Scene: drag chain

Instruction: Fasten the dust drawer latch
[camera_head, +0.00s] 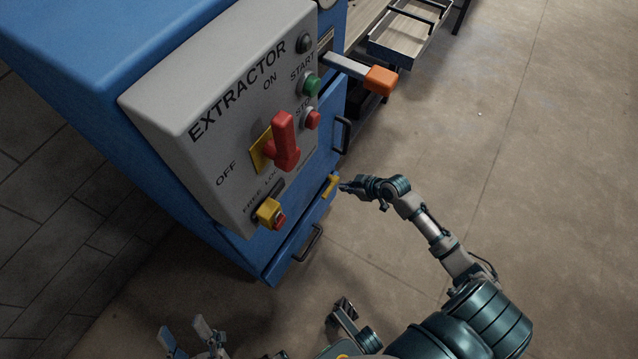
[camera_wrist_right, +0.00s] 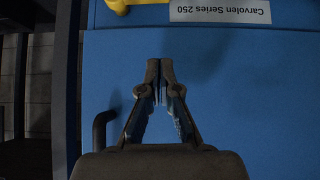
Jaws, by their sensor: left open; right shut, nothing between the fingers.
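The yellow latch (camera_head: 330,186) is on the front of the blue extractor cabinet (camera_head: 325,130), above the lower drawer (camera_head: 297,247) with its black handle (camera_head: 308,243). My right gripper (camera_head: 344,187) is just right of the latch in the head view. In the wrist view my right gripper (camera_wrist_right: 160,68) has its fingertips together and empty in front of the blue panel. A yellow part (camera_wrist_right: 130,4), cut off by the top edge, lies beyond the fingertips. No contact with it shows. My left gripper (camera_head: 184,326) is open and empty at the bottom left, away from the cabinet.
A grey control panel (camera_head: 215,120) carries a red switch handle (camera_head: 284,140). An orange-ended lever (camera_head: 380,80) sticks out above. Another black handle (camera_head: 346,135) projects from the upper door. A bench with a tray (camera_head: 405,35) stands behind. The floor (camera_head: 500,170) at right is clear.

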